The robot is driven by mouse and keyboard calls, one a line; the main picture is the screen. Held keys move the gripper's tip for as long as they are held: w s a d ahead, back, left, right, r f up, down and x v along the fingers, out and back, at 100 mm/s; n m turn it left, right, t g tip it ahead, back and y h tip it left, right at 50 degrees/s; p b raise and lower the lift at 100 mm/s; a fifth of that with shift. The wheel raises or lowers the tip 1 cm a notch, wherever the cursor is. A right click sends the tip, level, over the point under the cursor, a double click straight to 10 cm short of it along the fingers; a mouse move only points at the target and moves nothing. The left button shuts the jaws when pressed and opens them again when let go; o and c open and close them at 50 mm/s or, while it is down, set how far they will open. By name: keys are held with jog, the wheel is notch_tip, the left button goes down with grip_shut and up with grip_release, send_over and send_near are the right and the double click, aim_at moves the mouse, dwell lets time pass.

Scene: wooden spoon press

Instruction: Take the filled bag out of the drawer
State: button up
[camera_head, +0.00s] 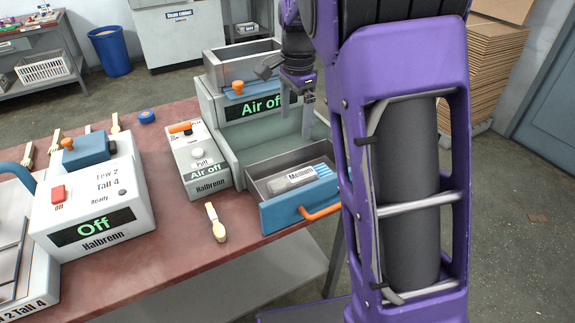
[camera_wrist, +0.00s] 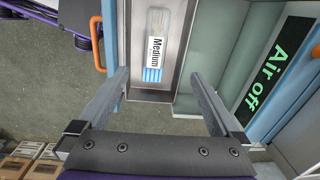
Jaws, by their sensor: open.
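The filled bag (camera_head: 294,181) is a clear bag with a white "Medium" label and blue stripes. It lies in the open drawer (camera_head: 272,217), which has a blue front and an orange handle (camera_head: 322,212). In the wrist view the bag (camera_wrist: 155,47) lies along the grey drawer floor, ahead of my fingers, with pale contents at its far end. My gripper (camera_head: 308,112) is above and behind the drawer in the head view, pointing down. In the wrist view its fingers (camera_wrist: 160,82) are spread wide apart, empty, and not touching the bag.
The drawer belongs to a grey-green machine (camera_head: 262,138) reading "Air off". A small "Puff" box (camera_head: 204,160) stands to its left, and a white machine (camera_head: 90,205) reading "Off" is farther left. A wooden spoon (camera_head: 216,224) lies on the red table (camera_head: 170,255).

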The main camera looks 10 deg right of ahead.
aim_at(295, 177)
jog(key=shift+g, duration=0.3)
notch_tip(295, 177, down, 18)
jog(key=b, duration=0.3)
jog(key=shift+d+r, duration=0.1)
jog(key=shift+r, duration=0.2)
jog(key=c, duration=1.4)
